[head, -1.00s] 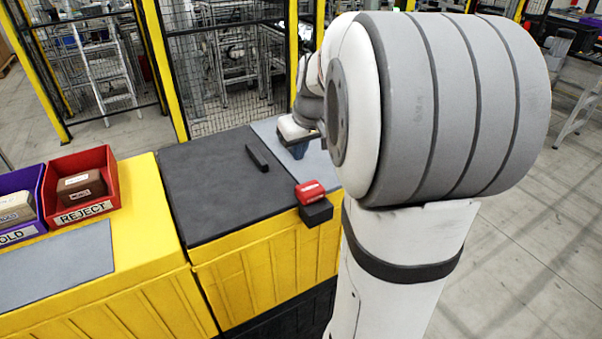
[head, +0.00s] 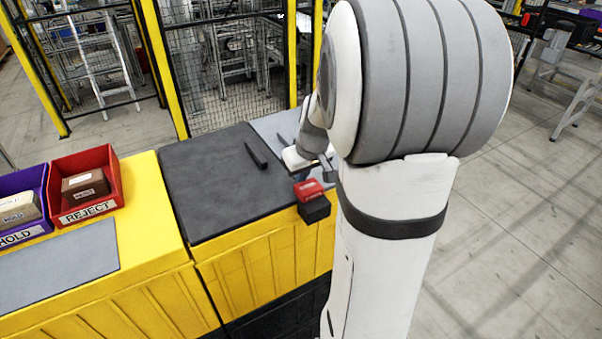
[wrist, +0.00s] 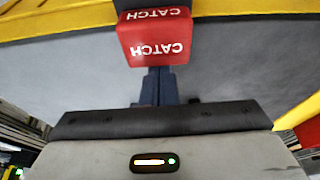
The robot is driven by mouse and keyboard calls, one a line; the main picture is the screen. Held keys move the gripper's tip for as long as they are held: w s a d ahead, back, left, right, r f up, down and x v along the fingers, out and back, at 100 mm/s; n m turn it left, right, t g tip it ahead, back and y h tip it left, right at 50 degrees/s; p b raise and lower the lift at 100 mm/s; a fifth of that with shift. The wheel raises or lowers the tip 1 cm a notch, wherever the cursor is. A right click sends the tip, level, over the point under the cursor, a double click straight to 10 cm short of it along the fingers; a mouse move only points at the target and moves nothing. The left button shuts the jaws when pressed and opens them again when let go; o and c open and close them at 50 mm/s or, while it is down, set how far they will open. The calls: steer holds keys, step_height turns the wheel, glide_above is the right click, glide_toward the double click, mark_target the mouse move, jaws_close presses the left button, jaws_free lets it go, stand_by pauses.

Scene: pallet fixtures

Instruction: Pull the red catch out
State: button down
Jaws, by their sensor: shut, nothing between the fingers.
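The red catch (head: 309,189) is a small block marked CATCH on two faces. It sits on a dark block (head: 315,209) at the front edge of the grey work surface. In the wrist view, the catch (wrist: 154,38) is at the top centre, upside down to me. My gripper (wrist: 158,72) has dark blue fingers, shut together and empty, with their ends right at the catch's edge. I cannot tell whether they touch it. In the head view, my gripper (head: 326,172) is just behind the catch, partly hidden by my arm.
A dark bar (head: 256,155) stands on the black mat (head: 205,185), left of my gripper. A red REJECT bin (head: 113,186) and a purple HOLD bin (head: 42,230) stand on the yellow bench at left. Mesh fencing (head: 225,75) rises behind.

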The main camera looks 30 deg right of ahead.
mark_target(308, 186)
steer(key=shift+s+f+b, duration=0.15)
steer(key=shift+s+b, duration=0.8)
steer(key=shift+s, duration=0.75)
